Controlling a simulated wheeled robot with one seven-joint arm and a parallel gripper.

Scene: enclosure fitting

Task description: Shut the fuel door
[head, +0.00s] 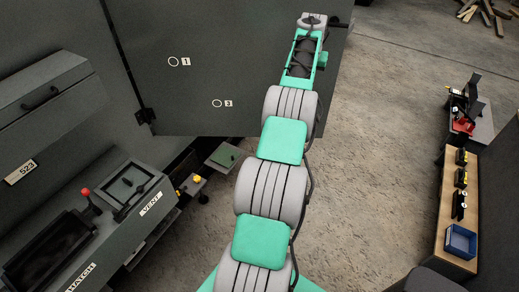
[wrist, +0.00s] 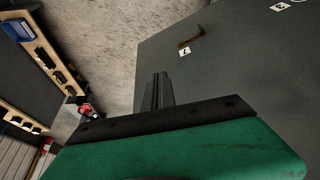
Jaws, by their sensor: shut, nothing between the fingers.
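No part that shows is labelled fuel, so I cannot tell the fuel door by name. A large dark grey door panel (head: 220,65) stands swung out, with a hinge at its lower left and small labels 1 and 3 on its face. In the wrist view a broad grey panel (wrist: 235,70) fills the right side, with a brownish handle (wrist: 191,41) beside a small label. My gripper (wrist: 160,77) is shut and empty, over the panel's edge in that view and apart from the handle. In the head view my arm's end is at the panel's right side; its fingertips are unclear.
A wooden-topped bench (head: 457,215) with a blue bin (head: 460,241) is at right. Bare concrete floor lies between.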

